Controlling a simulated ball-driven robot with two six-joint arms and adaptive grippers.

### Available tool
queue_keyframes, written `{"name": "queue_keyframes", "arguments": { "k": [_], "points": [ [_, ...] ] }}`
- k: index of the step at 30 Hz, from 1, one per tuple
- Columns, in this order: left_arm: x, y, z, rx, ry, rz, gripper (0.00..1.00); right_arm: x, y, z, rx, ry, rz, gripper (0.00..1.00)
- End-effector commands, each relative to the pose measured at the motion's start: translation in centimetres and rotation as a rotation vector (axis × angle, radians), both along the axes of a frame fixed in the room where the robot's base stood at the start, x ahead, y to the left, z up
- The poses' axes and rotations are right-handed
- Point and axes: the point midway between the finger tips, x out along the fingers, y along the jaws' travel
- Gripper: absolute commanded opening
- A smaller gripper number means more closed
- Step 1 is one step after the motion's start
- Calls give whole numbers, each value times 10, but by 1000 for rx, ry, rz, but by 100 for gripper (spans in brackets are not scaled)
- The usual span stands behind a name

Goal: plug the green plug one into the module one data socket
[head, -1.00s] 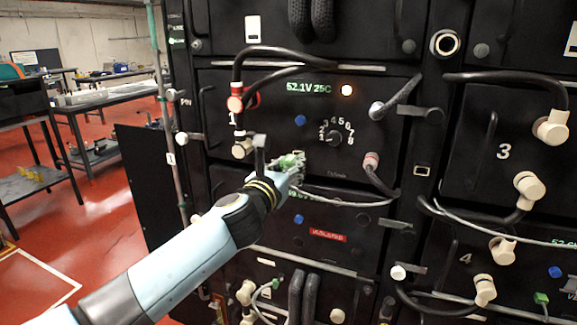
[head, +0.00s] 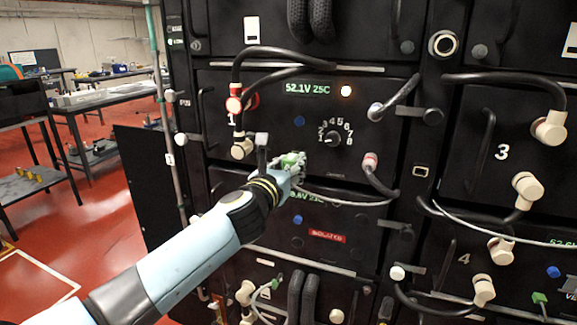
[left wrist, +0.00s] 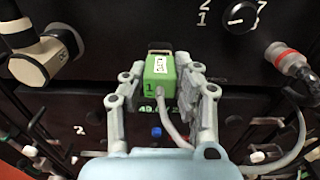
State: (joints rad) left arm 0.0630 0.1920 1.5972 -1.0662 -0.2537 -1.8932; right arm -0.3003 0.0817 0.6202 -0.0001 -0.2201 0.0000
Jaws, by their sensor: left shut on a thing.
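The green plug one (left wrist: 160,75), marked 1 with a grey cable, is between the fingers of my left gripper (left wrist: 165,85) in the left wrist view. The fingers are shut on its sides. In the head view the green plug (head: 292,159) and my left gripper (head: 288,170) are at the lower part of module one (head: 260,118). In the left wrist view a dark socket (left wrist: 159,46) shows just past the plug's far end; I cannot tell if the plug is in it. My right gripper is not in view.
Module one carries a dial (head: 333,139), a red connector (head: 235,104) and a pink-grey connector (head: 370,161) with black cables near my left gripper. A black handle (head: 262,150) stands beside it. Module two, with a red label (head: 327,236), is below.

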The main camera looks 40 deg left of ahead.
Motion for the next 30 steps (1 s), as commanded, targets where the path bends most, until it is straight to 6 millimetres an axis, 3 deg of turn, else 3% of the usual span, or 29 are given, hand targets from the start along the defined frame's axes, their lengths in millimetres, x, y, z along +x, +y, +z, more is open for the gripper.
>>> {"name": "queue_keyframes", "arguments": {
  "k": [26,27,30],
  "points": [
    [19,5,1,-1,-1,-1,0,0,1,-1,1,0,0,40],
    [19,5,1,-1,-1,-1,34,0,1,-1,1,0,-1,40],
    [19,5,1,-1,-1,0,47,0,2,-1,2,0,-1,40]
  ]
}}
